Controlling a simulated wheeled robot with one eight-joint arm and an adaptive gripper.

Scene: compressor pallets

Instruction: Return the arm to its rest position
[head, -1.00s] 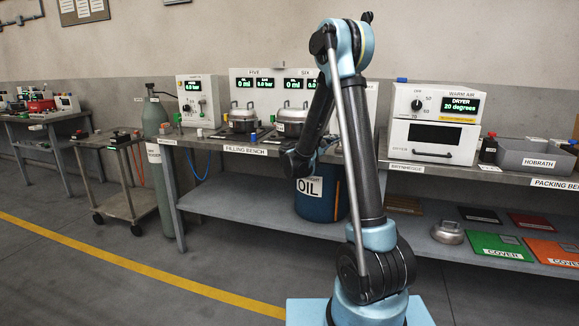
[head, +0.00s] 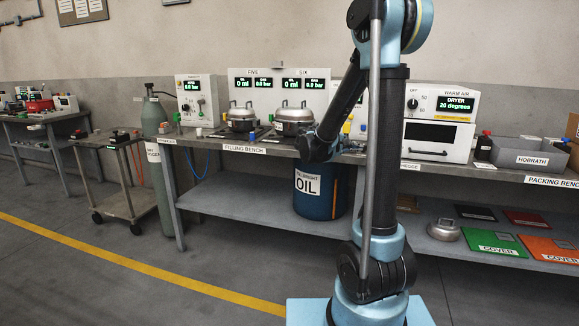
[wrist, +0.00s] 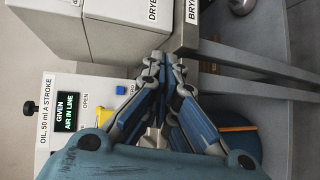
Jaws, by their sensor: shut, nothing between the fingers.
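My arm stands on its light blue base in the head view, its lower link now nearly upright and its elbow near the top edge. The dark forearm slopes down and left from the elbow to a wrist in front of the filling bench (head: 222,149). My gripper's fingers are not clear in the head view. In the wrist view my gripper (wrist: 165,62) has its fingers drawn together, with nothing held between them.
The wrist view shows an oil unit (wrist: 50,140) with a lit display and a white cabinet (wrist: 120,30). A blue oil drum (head: 312,203) stands under the bench. Two metal pots (head: 293,122) and a dryer (head: 437,130) stand on the benches. Open floor lies at front left.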

